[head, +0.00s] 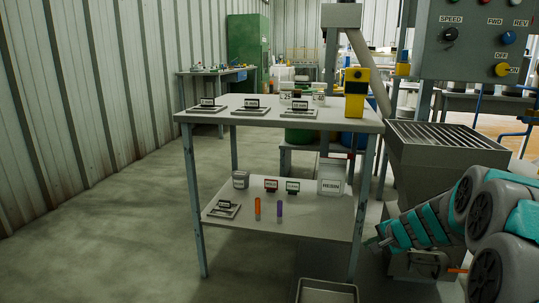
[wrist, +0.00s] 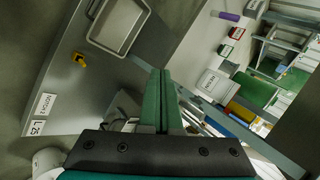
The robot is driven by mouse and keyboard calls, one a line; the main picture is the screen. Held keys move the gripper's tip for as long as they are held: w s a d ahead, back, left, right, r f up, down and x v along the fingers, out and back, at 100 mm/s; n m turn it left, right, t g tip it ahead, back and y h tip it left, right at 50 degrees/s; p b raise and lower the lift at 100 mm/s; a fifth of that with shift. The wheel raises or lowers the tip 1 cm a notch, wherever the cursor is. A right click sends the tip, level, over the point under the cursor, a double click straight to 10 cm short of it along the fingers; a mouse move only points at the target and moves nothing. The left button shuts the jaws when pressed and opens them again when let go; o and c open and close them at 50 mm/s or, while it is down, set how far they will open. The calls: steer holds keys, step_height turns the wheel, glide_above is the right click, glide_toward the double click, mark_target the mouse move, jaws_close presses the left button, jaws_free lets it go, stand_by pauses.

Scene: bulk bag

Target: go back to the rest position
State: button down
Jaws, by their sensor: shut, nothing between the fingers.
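My gripper (wrist: 156,100) shows in the wrist view as two green fingers pressed together, with nothing between them. In the head view my grey and teal arm reaches in from the lower right. The gripper end (head: 377,241) points left, near the right side of the grey two-level table (head: 218,120), and its fingers are too small there to read. I cannot tell whether it touches the table leg.
The hopper with a grate (head: 440,138) and the control panel (head: 480,40) stand at the right. A metal tray (head: 327,291) is low in front; it also shows in the wrist view (wrist: 119,27). A yellow device (head: 355,95) stands on the tabletop. Floor at left is clear.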

steer(key=s+a+r+n+g+y, duration=0.25)
steer(key=s+a+n+g, duration=0.4)
steer(key=s+a, duration=1.2)
steer(key=s+d+n+g+h, duration=0.1)
steer(key=s+d+n+h, duration=0.1)
steer(key=s, duration=1)
steer(key=s+d+n+g+h+p, duration=0.1)
steer(key=s+n, duration=0.4)
steer(key=s, duration=0.8)
steer(key=shift+s+d+f+g+h, duration=0.3)
steer(key=shift+d+g+h, duration=0.35)
steer(key=shift+h, duration=0.3)
